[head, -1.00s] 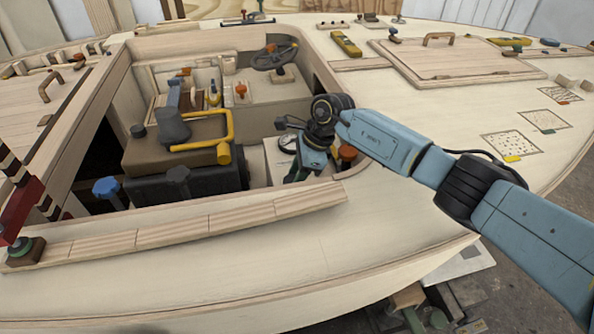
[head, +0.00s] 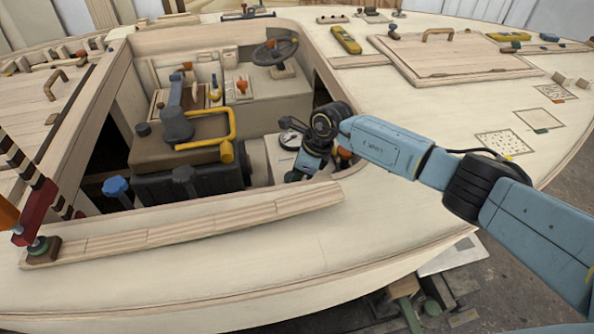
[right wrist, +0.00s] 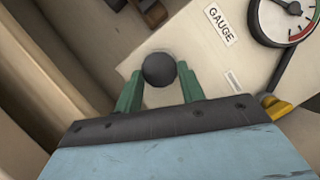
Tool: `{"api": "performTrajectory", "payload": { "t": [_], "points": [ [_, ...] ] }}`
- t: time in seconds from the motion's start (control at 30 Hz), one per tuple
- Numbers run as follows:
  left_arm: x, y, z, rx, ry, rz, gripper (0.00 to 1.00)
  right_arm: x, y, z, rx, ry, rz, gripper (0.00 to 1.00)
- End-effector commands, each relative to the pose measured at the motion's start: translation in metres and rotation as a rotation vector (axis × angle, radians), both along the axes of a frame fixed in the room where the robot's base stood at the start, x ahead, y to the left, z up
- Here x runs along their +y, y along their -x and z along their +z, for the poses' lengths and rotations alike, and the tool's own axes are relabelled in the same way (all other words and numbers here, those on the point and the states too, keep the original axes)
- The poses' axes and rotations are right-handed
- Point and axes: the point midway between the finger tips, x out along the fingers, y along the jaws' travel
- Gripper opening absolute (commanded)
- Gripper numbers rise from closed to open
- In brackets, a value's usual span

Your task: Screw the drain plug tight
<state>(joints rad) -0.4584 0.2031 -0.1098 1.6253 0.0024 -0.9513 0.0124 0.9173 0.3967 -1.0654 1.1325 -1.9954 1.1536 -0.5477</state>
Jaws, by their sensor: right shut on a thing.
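A dark round knob, which looks like the drain plug (right wrist: 159,69), sits between the green fingers of my right gripper (right wrist: 160,88) in the right wrist view. The fingers press on it from both sides. In the head view my right gripper (head: 297,174) reaches down into the open cockpit, near its front right corner. The plug is hidden there behind the hand. How far the plug is seated cannot be told. My left gripper is not in view.
A round gauge (right wrist: 284,20) with a label (right wrist: 221,25) is close beside the hand. A dark box with a yellow handle (head: 227,150) stands left of it in the cockpit. The wooden cockpit edge (head: 210,215) lies in front.

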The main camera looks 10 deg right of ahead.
Motion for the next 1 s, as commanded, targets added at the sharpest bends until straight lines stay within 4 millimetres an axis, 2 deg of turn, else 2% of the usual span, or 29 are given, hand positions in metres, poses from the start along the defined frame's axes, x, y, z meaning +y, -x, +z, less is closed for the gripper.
{"api": "performTrajectory", "payload": {
  "t": [0.03,0.07,0.2,0.47,0.63,0.77,1.0],
  "points": [
    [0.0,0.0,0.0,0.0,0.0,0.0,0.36,0.0,0.0,0.0,-0.001,-0.002,-0.001,0.16],
    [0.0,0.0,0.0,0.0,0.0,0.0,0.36,0.0,0.0,0.0,-0.001,-0.002,-0.001,0.41],
    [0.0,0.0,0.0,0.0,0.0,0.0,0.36,0.0,0.0,0.0,0.0,-0.001,0.0,0.6],
    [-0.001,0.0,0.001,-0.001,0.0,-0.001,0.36,0.0,0.0,0.0,0.0,-0.001,0.0,0.61],
    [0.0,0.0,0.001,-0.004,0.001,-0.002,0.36,-0.003,0.001,0.008,-0.002,0.0,0.001,0.61],
    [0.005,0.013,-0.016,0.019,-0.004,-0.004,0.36,-0.009,0.004,0.025,-0.002,0.001,0.0,0.61],
    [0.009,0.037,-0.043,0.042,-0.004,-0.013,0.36,-0.026,0.012,0.071,-0.005,0.0,0.001,0.61]
  ]
}}
